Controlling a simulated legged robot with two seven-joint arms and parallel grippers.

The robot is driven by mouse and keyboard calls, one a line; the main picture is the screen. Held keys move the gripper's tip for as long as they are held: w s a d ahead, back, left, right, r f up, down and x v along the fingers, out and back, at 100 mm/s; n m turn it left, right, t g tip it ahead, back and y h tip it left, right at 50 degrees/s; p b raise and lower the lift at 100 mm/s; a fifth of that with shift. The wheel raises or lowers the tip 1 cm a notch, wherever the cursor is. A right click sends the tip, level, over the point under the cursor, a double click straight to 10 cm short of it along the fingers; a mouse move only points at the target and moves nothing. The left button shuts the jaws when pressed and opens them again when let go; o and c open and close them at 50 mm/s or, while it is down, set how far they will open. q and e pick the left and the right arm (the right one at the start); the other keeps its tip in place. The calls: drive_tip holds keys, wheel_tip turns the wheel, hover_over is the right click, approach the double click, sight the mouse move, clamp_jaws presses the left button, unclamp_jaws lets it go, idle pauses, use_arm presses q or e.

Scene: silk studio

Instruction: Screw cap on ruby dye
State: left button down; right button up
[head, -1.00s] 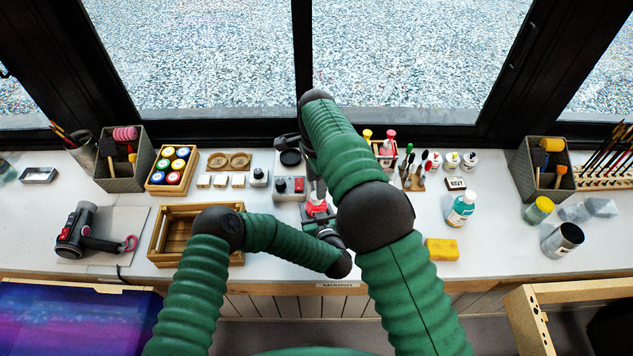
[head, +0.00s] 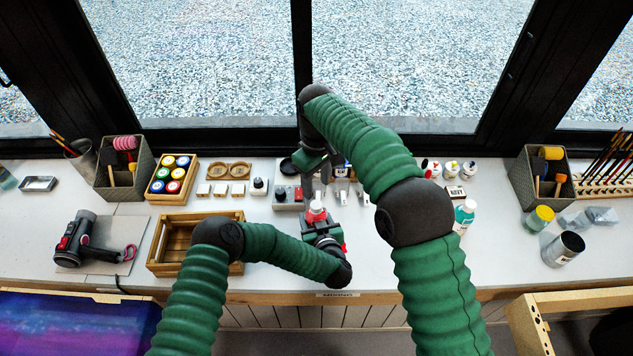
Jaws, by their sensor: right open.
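The ruby dye bottle (head: 316,215) shows as a small red shape with a paler top, near the middle front of the bench. My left gripper (head: 321,229) is at the bottle from the front; its jaws are dark and partly hidden, so I cannot tell whether they are closed on it. My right gripper (head: 315,188) points down just above the bottle. It is open, and I see no cap between its fingers. I cannot make out whether the paler top is a cap.
An empty wooden crate (head: 168,250) stands left of my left forearm. A rack of paint jars (head: 157,187) is behind it. A teal-capped bottle (head: 465,214) stands beside my right elbow.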

sight(317, 204)
drive_tip(key=shift+f, duration=0.1)
wheel_tip(317, 204, down, 8)
drive_tip(key=shift+r, duration=0.1)
idle(0.3)
drive_tip(key=shift+c, duration=0.5)
clamp_jaws()
drive_tip(key=shift+o, duration=1.2)
unclamp_jaws()
